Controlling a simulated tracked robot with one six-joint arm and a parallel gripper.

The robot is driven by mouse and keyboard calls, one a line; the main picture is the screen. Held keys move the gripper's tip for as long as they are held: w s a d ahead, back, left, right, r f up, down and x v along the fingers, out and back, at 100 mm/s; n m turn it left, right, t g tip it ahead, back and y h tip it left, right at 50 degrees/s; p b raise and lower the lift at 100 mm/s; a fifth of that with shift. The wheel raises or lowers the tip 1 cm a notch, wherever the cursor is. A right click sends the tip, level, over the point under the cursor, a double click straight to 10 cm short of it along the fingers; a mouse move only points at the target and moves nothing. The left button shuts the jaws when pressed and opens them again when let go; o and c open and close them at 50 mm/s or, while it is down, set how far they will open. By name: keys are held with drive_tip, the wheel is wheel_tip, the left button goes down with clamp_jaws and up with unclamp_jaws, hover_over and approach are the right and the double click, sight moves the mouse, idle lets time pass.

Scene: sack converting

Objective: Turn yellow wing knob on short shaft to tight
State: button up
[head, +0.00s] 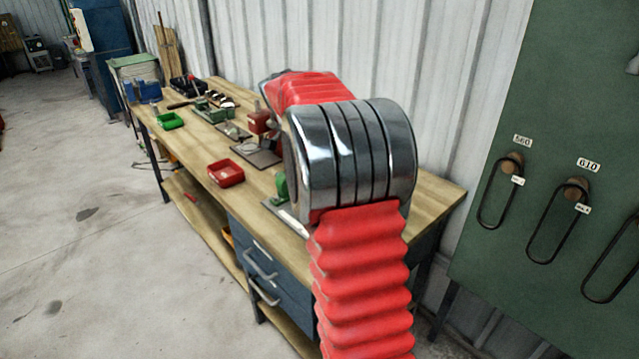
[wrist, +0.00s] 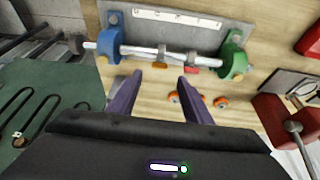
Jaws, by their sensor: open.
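In the wrist view a metal shaft (wrist: 150,50) runs between a blue block (wrist: 110,46) and a green block (wrist: 233,58) on a grey plate (wrist: 200,35). A small yellow-orange part (wrist: 160,65) shows just below the shaft, and a redder one (wrist: 193,70) to its right; I cannot tell surely which is the wing knob. My gripper (wrist: 159,78) is open and empty, its two purple fingers apart and pointing toward the shaft. I cannot tell the gap to the shaft. In the head view my arm hides most of this fixture; only a bit of green (head: 281,185) shows.
Orange round pieces (wrist: 220,102) lie on the wooden bench near the right finger. A red block with a rod (wrist: 275,115) stands at right. In the head view a red tray (head: 226,172), a green tray (head: 170,121) and a green board (head: 560,130) with hanging loops show.

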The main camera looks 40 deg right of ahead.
drive_tip(key=v, duration=0.6)
drive_tip(key=shift+r, duration=0.1)
idle(0.5)
drive_tip(key=s+a+f+n+t+y, duration=0.1)
drive_tip(key=s+a+f+n, duration=0.1)
drive_tip(key=a+f+n, duration=0.15)
drive_tip(key=s+a+f+n+y, duration=0.1)
drive_tip(key=s+a+f+n, duration=0.15)
drive_tip(key=a+n, duration=0.25)
drive_tip(key=s+a+n+t+y, duration=0.2)
drive_tip(key=s+a+n, duration=0.7)
drive_tip(key=s+a, duration=1.1)
drive_tip(key=shift+a+r+t, duration=0.5)
drive_tip(key=shift+a+t, duration=0.8)
drive_tip(key=shift+a, duration=0.4)
